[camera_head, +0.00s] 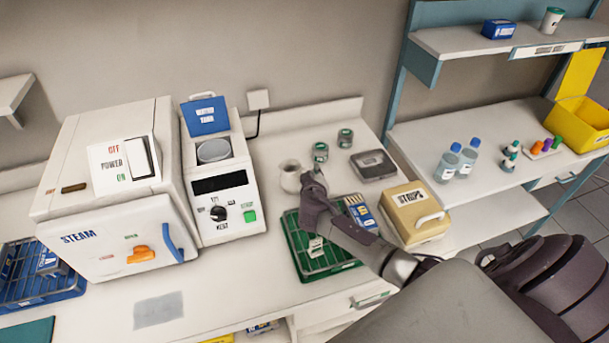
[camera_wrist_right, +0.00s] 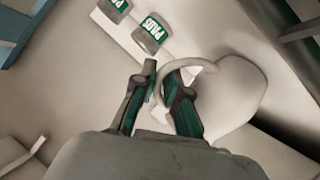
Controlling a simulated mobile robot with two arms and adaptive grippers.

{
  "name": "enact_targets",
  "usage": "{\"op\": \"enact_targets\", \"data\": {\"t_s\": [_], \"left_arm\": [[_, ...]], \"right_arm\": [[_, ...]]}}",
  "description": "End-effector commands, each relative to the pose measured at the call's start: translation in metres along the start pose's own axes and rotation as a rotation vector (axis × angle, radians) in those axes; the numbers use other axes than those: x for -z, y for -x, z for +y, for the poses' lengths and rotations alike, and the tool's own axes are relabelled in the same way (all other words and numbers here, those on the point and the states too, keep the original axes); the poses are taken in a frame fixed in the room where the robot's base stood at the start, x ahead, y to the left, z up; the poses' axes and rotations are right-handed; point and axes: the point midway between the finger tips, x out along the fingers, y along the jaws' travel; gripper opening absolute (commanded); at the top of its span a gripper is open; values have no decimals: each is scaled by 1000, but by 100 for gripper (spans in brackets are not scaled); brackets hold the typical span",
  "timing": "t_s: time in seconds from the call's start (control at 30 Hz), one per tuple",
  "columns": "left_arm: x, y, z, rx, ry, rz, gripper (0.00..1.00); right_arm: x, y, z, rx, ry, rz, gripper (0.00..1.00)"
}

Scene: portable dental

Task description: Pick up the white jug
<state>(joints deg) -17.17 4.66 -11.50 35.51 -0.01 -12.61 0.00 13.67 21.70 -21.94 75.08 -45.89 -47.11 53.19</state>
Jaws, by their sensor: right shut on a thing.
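The white jug (camera_head: 289,177) is small and upright at the back of the counter, right of the white machine with the water tank. My right gripper (camera_head: 312,180) reaches it from the right, at its handle side. In the right wrist view the jug (camera_wrist_right: 235,88) is on the right, with its curved handle between the fingers of my right gripper (camera_wrist_right: 162,76). The fingers are shut on the handle. I cannot tell whether the jug's base touches the counter. My left gripper is not in view.
Two small jars labelled PADS (camera_head: 320,152) stand just behind the jug. A grey box (camera_head: 372,164) and a tan STRIPS box (camera_head: 415,212) are to the right. A green rack (camera_head: 318,262) lies in front. The water tank machine (camera_head: 222,190) stands close on the left.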

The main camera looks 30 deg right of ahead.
Motion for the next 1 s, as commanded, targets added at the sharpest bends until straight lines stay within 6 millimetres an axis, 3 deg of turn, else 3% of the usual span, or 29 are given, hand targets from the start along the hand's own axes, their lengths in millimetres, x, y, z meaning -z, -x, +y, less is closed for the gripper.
{"op": "enact_targets", "data": {"t_s": [0.37, 0.67, 1.0], "left_arm": [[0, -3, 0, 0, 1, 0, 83], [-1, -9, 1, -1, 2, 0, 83], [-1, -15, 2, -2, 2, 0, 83]], "right_arm": [[11, 4, 6, 0, -4, 3, 0], [34, 13, 19, -2, -5, 5, 0], [29, 30, 60, -3, -2, 3, 0]]}}
